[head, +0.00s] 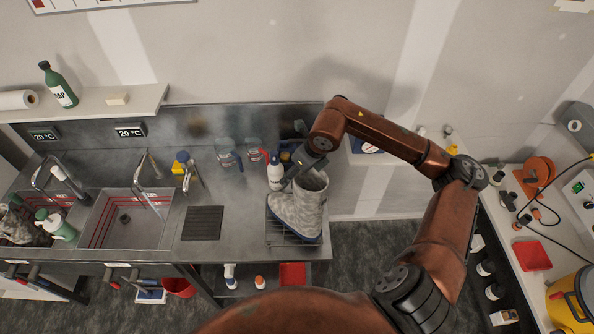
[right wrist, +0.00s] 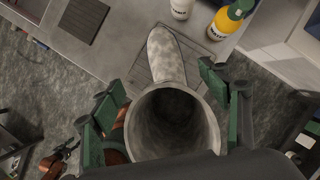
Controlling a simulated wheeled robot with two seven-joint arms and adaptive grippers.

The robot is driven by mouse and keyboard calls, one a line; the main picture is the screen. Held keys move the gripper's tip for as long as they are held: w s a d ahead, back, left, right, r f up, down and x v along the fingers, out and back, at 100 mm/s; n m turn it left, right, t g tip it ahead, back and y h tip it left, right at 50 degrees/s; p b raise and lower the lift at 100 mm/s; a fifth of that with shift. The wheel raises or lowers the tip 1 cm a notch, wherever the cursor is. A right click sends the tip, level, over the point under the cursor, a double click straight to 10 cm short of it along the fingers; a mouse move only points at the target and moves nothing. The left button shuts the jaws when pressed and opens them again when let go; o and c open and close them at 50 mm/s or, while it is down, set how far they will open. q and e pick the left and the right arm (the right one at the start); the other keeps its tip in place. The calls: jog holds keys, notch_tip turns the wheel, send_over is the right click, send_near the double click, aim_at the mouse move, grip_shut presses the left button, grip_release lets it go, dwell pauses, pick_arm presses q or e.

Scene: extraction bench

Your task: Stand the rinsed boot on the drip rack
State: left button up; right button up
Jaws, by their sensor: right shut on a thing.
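The boot (head: 298,210) is pale grey and mottled with a dark blue sole. It is upright, toe to the left, over the wire drip rack (head: 285,240) at the right end of the steel bench. I cannot tell whether the sole touches the wires. My right gripper (head: 308,168) is at the top of the shaft. In the right wrist view the green fingers lie on both sides of the open boot shaft (right wrist: 172,125), shut on it. The rack (right wrist: 198,52) shows around the toe there. My left gripper is not in view.
A dark ribbed mat (head: 203,223) lies left of the rack. The sink (head: 125,218) is further left. The bench's right edge is close to the rack.

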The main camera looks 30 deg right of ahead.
jog(key=o, duration=1.6)
jog(key=shift+f, duration=0.15)
jog(key=o, duration=0.5)
jog(key=shift+s+d+r, duration=0.1)
jog(key=shift+s+r, duration=0.05)
jog(key=shift+r, duration=0.35)
jog(key=a+b+v, duration=0.1)
jog(key=b+v, duration=0.2)
jog(key=v, duration=0.8)
jog(key=shift+d, duration=0.4)
jog(key=shift+s+r, duration=0.1)
jog(key=shift+r, duration=0.05)
